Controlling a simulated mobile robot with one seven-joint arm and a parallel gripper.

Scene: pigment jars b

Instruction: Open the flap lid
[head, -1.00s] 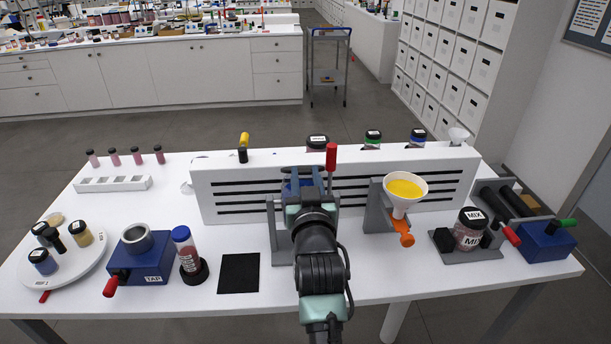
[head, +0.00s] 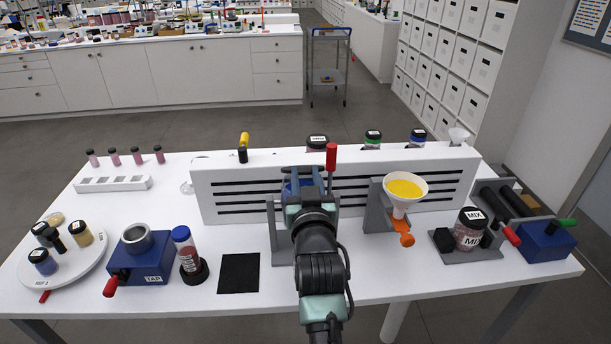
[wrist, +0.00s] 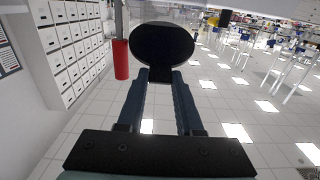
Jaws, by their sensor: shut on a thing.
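In the wrist view a black round disc (wrist: 165,45), apparently the flap lid, stands face-on just beyond my fingertips. My gripper (wrist: 160,76) is shut on the small dark tab at the disc's lower edge. In the head view my gripper (head: 304,178) is in front of the white slotted panel, between the uprights of a grey stand (head: 274,232). A blue part (head: 291,188) shows behind my gripper. My arm hides most of the stand and whatever the lid belongs to.
A red handle (head: 331,157) rises close to the right of my gripper; it also shows in the wrist view (wrist: 121,59). The white slotted panel (head: 230,200) stands behind. A funnel with yellow powder (head: 405,188) is at right. A black mat (head: 239,273) lies at left.

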